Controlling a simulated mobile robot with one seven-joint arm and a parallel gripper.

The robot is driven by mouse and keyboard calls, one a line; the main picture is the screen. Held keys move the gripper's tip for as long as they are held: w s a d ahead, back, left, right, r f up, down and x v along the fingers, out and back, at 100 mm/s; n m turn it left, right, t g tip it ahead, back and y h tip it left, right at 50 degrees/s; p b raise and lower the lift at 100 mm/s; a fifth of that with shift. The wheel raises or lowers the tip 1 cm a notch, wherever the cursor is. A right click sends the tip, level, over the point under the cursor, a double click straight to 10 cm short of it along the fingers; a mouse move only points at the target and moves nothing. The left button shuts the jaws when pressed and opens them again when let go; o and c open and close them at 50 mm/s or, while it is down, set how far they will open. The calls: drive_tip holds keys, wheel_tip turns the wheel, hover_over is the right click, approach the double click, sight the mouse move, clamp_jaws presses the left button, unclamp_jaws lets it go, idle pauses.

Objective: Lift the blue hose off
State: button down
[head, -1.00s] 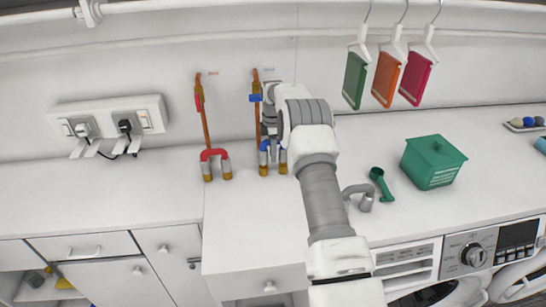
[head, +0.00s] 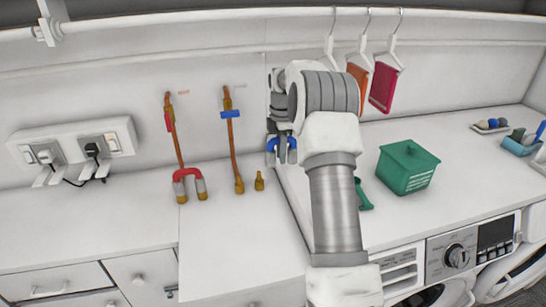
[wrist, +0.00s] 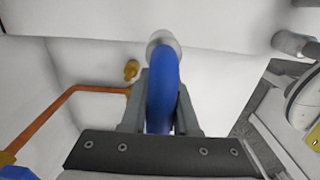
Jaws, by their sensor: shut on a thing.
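The blue hose (wrist: 162,88) is a short curved piece with a grey end. My gripper (head: 281,150) is shut on it, and it also shows between the fingers in the wrist view. In the head view the blue hose (head: 291,143) is partly hidden by my wrist. It is off to the right of the copper pipe with the blue valve handle (head: 230,114), apart from it. That pipe's lower brass end (head: 239,186) and the small brass stub (head: 259,181) beside it are bare.
A red hose (head: 187,175) sits on the left pipe and stub. Sockets with plugs (head: 72,150) are at the left. A green box (head: 407,167) and a green scoop (head: 363,195) are on the right counter. Hangers with coloured cloths (head: 383,87) hang above.

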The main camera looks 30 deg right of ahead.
drive_tip(key=shift+d+r+p, duration=0.1)
drive_tip(key=shift+r+p, duration=2)
drive_tip(key=shift+r, duration=0.45)
